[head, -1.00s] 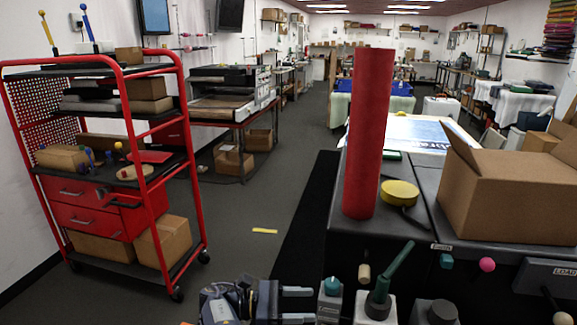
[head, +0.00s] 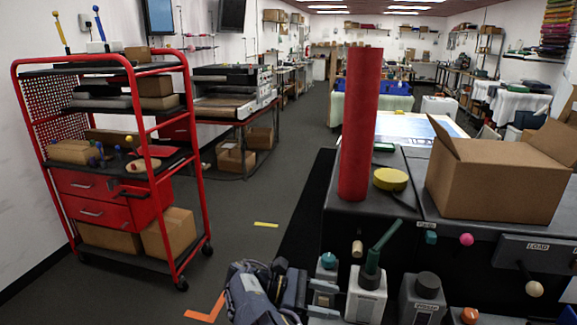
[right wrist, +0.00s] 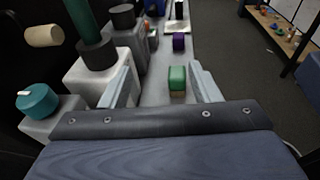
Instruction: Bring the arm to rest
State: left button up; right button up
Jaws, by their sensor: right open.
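My right gripper (head: 325,299) is at the bottom middle of the head view, open and empty, beside small grey housings with knobs. In the right wrist view its two fingers (right wrist: 162,78) are spread apart. A green block (right wrist: 177,80) shows between and beyond them on a grey surface, and I cannot tell how far below it is. My left gripper does not show. A tall red roll (head: 358,125) stands upright on the dark machine top, well beyond the right gripper.
An open cardboard box (head: 490,178) and a yellow disc (head: 390,179) sit on the machine top. A green-handled lever (head: 376,250) and knobs are close to the right gripper. A red cart (head: 172,215) stands at left. Grey floor (head: 235,205) is clear between.

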jog(key=s+d+r+m+g+y, duration=0.1)
jog(key=s+d+m+y, duration=0.3)
jog(key=d, duration=0.3)
jog(key=s+d+r+m+g+y, duration=0.1)
jog(key=s+d+m+y, duration=0.1)
jog(key=s+d+y, duration=0.35)
jog(key=s+r+m+t+y, duration=0.2)
jog(key=s+m+t+y, duration=0.2)
jog(key=s, duration=0.5)
jog(key=s+r+m+t+y, duration=0.2)
jog(key=s+m+t+y, duration=0.3)
jog(key=s+m, duration=0.3)
jog(key=shift+s+a+t+y, duration=0.35)
jog(key=shift+s+y, duration=0.1)
jog(key=shift+s, duration=0.55)
jog(key=shift+r, duration=0.15)
jog(key=shift+c, duration=0.5)
